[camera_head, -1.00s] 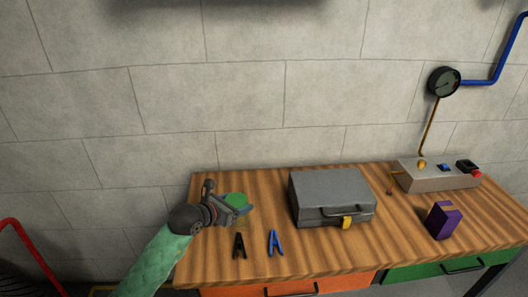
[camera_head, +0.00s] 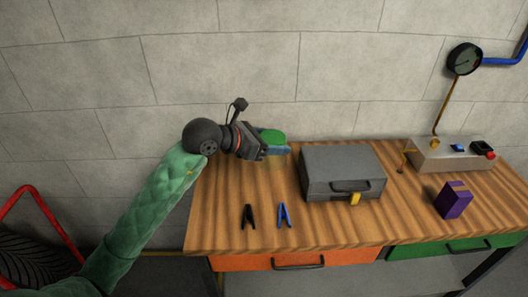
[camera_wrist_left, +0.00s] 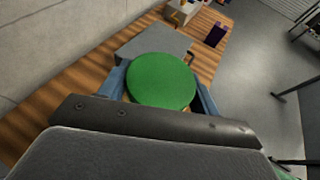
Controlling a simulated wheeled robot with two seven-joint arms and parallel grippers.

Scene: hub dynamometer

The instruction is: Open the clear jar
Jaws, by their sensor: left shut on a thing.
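The clear jar (camera_head: 276,164) shows as a faint see-through shape just under my left fingers in the head view. Its round green lid (camera_head: 271,136) is on top, and the lid also fills the middle of the left wrist view (camera_wrist_left: 161,81). My left gripper (camera_head: 272,150) is shut around the jar at about lid height, with one blue finger on each side of the green disc in the wrist view. The jar seems to be held above the back left of the table, but its base is hard to make out. My right gripper is not in view.
A grey case (camera_head: 342,165) with a yellow latch stands just right of the jar. A black clip (camera_head: 248,217) and a blue clip (camera_head: 284,215) lie in front. A purple block (camera_head: 453,201) and a control box (camera_head: 448,154) are farther right.

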